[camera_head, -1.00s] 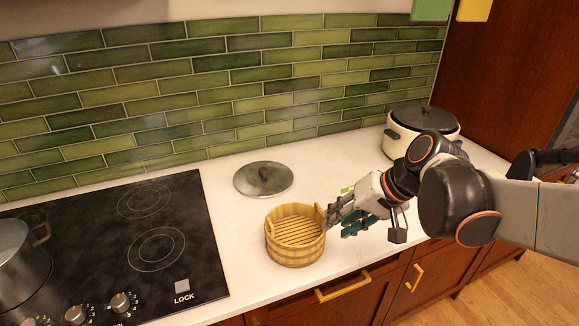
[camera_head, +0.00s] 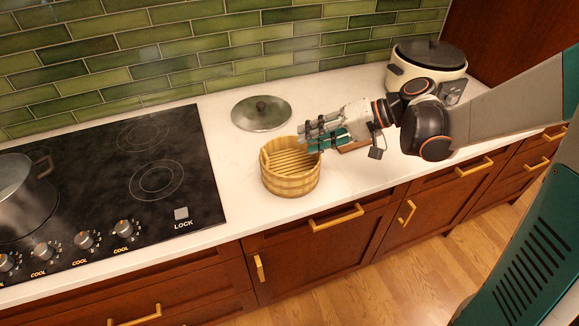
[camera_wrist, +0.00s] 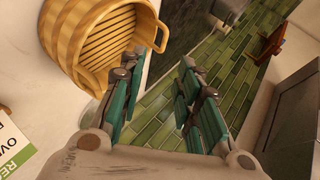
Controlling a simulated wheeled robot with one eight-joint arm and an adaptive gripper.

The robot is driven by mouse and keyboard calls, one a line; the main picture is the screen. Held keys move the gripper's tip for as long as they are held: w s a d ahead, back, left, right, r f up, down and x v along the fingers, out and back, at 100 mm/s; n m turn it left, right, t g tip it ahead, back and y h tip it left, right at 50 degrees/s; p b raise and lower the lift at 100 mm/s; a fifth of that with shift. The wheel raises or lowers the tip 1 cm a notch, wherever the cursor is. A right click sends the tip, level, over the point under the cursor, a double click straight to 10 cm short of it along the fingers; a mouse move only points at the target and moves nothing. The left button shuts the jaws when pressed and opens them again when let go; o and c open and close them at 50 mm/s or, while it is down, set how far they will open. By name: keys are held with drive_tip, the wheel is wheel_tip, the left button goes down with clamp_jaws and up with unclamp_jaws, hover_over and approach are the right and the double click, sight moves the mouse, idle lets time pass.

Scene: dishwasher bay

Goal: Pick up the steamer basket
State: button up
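The steamer basket (camera_head: 291,183) is a round, light wooden tub with a slatted floor. It stands upright and empty on the white counter, right of the cooktop. My gripper (camera_head: 307,138) is at its upper right rim, reaching in from the right, and hides part of that rim. In the wrist view the basket (camera_wrist: 85,45) is at the upper left. There the fingers of my gripper (camera_wrist: 172,50) are spread apart with nothing held between them. The left finger overlaps the basket's edge; I cannot tell whether it touches.
A round grey lid (camera_head: 261,115) lies behind the basket. A black cooktop (camera_head: 120,195) with a metal pot (camera_head: 25,200) is at left. A cream cooker (camera_head: 428,65) stands at the back right. A printed card (camera_wrist: 14,145) shows in the wrist view. Counter in front of the basket is clear.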

drive_tip(key=shift+r+b+x, duration=0.15)
drive_tip(key=shift+b+x, duration=0.8)
drive_tip(key=shift+x, duration=2.05)
drive_tip(key=shift+r+b+x, duration=0.1)
drive_tip(key=shift+b+x, duration=0.8)
drive_tip(key=shift+x, duration=2.1)
drive_tip(key=shift+r, duration=0.1)
clamp_jaws()
